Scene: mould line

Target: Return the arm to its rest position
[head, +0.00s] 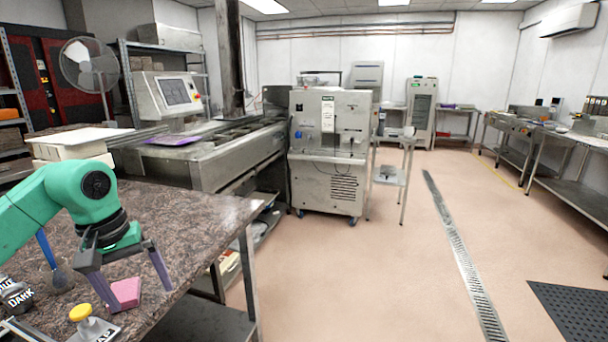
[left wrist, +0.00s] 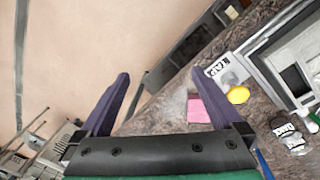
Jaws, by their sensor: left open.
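My left arm is green and reaches in from the left of the head view, over the corner of a brown stone-topped table (head: 190,205). My left gripper (head: 140,292) points down with its two dark fingers spread apart. A pink block (head: 125,292) shows between the fingers in the head view. In the left wrist view the pink block (left wrist: 200,108) lies on the table beside the right finger, and the space between the fingers (left wrist: 160,85) holds nothing. My right gripper is in neither view.
A yellow-knobbed metal piece (head: 92,328), a dark labelled jar (head: 14,294) and a blue-handled tool (head: 48,255) are close to the gripper on the table. A steel machine (head: 328,150) stands beyond. The floor to the right is open, with a drain grate (head: 460,255).

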